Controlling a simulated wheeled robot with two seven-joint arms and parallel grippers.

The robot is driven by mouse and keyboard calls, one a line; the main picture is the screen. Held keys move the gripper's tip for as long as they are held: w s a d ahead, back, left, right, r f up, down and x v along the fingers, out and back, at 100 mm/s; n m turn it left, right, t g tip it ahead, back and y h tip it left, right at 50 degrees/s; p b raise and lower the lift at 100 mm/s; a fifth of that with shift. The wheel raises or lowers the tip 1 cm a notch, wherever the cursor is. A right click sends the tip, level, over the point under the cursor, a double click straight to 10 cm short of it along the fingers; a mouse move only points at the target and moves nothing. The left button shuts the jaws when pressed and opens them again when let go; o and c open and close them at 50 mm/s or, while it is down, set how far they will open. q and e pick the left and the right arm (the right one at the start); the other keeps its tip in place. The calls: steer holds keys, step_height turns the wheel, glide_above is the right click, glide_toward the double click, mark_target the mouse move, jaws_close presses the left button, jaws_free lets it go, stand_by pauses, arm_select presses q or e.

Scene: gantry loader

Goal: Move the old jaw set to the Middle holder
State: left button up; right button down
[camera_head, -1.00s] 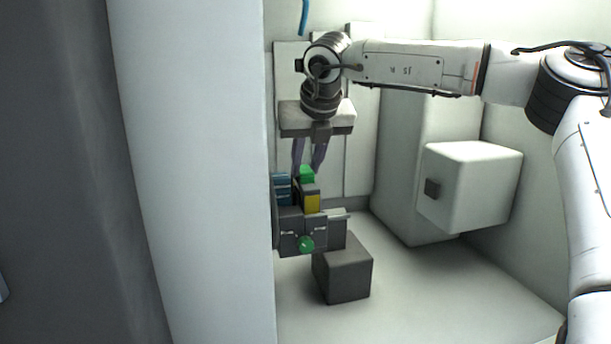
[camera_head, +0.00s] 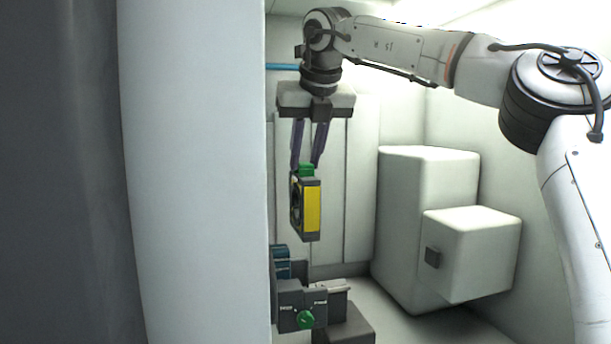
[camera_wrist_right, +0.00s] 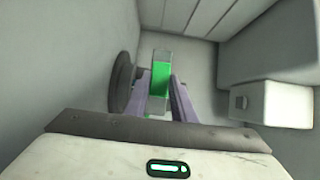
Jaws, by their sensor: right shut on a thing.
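The jaw set (camera_head: 312,207) is a dark grey block with a yellow face and a green top tab. My right gripper (camera_head: 307,165) is shut on the green tab and holds the jaw set upright in the air, above and apart from the grey fixture. In the right wrist view the green tab (camera_wrist_right: 160,80) sits between the two purple fingers (camera_wrist_right: 162,100). The grey fixture (camera_head: 290,298) below has a green knob (camera_head: 305,319) and blue parts (camera_head: 281,262). No holder marked Middle can be made out. My left gripper is not in view.
A large white pillar (camera_head: 195,170) hides the left side. White box-shaped housings (camera_head: 425,220) stand at the right, one with a small dark block (camera_head: 432,257). A dark grey block (camera_head: 345,325) stands below the fixture. The space right of the held jaw set is clear.

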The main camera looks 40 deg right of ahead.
step_height(320, 180, up, 2)
steer(key=shift+r+p, duration=0.1)
steer(key=shift+p, duration=0.3)
steer(key=shift+r+p, duration=0.9)
steer(key=shift+r, duration=0.15)
steer(key=shift+w+r, duration=0.1)
steer(key=shift+r, duration=1.05)
